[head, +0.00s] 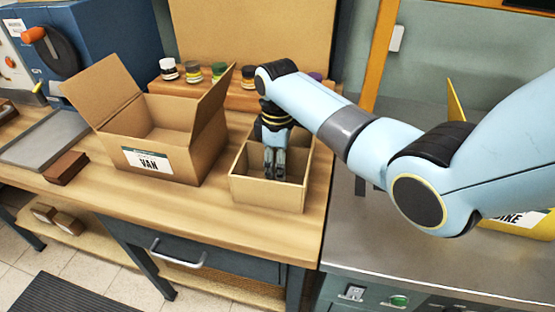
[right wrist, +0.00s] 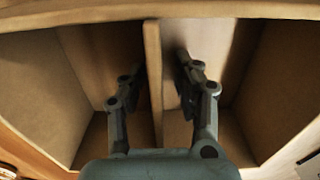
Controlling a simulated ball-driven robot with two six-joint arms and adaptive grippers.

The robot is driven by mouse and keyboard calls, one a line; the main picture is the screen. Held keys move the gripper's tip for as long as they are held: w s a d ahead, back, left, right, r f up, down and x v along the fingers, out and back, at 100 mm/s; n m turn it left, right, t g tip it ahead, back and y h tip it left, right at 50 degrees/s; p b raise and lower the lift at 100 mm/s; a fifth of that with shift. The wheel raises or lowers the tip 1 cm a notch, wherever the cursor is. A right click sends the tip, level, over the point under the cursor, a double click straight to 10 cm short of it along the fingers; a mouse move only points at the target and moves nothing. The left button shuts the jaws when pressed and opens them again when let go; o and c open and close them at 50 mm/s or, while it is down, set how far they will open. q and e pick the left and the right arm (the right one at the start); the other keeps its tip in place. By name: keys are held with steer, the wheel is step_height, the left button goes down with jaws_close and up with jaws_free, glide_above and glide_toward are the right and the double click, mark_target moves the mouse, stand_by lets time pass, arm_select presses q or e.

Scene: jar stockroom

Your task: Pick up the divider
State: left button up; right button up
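The divider (right wrist: 152,62) is a thin upright brown panel inside a small open box (head: 247,190), and it splits the box into two compartments. My right gripper (head: 273,172) reaches down into this box from above. In the right wrist view the two fingers of my right gripper (right wrist: 160,78) straddle the divider, one on each side. A gap shows between the right-hand finger and the panel; the left-hand finger is very near it, and I cannot tell whether it touches. In the head view the gripper largely hides the divider. My left gripper is not in view.
A larger open carton (head: 185,145) labelled VAN stands left of the small box. Several small jars (head: 193,72) stand on a raised shelf behind. A brown block (head: 66,168) and a grey tray (head: 45,138) lie to the left. A metal counter (head: 400,245) adjoins at right.

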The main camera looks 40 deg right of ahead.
jaws_close()
